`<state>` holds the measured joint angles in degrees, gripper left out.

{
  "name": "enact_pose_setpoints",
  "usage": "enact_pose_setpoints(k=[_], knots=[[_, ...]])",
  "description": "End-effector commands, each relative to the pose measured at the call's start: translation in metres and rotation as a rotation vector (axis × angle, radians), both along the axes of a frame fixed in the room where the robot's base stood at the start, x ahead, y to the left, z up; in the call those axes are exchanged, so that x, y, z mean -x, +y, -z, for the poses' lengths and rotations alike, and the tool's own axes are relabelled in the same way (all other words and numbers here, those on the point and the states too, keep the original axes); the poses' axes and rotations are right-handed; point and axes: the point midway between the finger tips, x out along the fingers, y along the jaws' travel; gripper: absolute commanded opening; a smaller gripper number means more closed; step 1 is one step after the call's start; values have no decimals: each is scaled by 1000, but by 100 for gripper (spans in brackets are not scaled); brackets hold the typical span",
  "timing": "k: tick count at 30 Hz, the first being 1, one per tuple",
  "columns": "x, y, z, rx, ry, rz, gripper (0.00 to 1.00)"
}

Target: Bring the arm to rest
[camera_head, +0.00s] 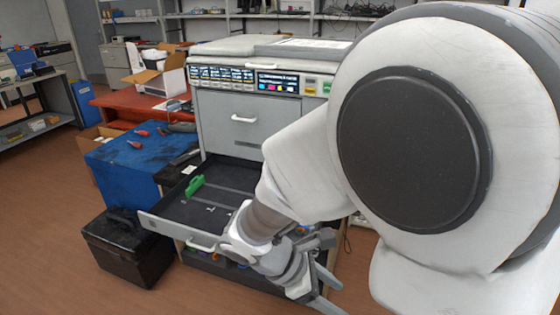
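My gripper (330,292) is at the bottom middle, low in front of the printer and to the right of its pulled-out drawer. Two grey fingers show spread apart, with nothing visible between them. My white arm fills much of the right side and hides part of the printer. The grey printer (222,122) stands in the middle with a lit panel. Its lower drawer (160,226) is open. A green cartridge-like piece (194,186) lies in the drawer towards its left side.
A black toolbox (128,250) stands on the floor left of the drawer. A blue-covered table (118,168) with red-handled tools stands behind it. A red bench (135,101) holds an open cardboard box (148,74). The wooden floor (45,210) is clear at the left.

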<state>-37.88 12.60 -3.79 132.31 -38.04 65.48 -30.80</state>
Motion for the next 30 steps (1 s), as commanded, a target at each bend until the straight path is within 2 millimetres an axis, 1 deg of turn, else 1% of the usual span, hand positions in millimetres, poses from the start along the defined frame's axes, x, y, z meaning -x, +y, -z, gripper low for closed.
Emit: enact_pose_setpoints(k=[1, 7, 21, 27, 30], knots=[[4, -6, -10, -59, -50, 82, 66], [18, -20, -40, -280, -245, 403, 66], [48, -37, -117, -772, -726, 1103, 66], [55, -39, -141, -924, -873, 1292, 66], [57, -39, -147, -963, -908, 1337, 66]])
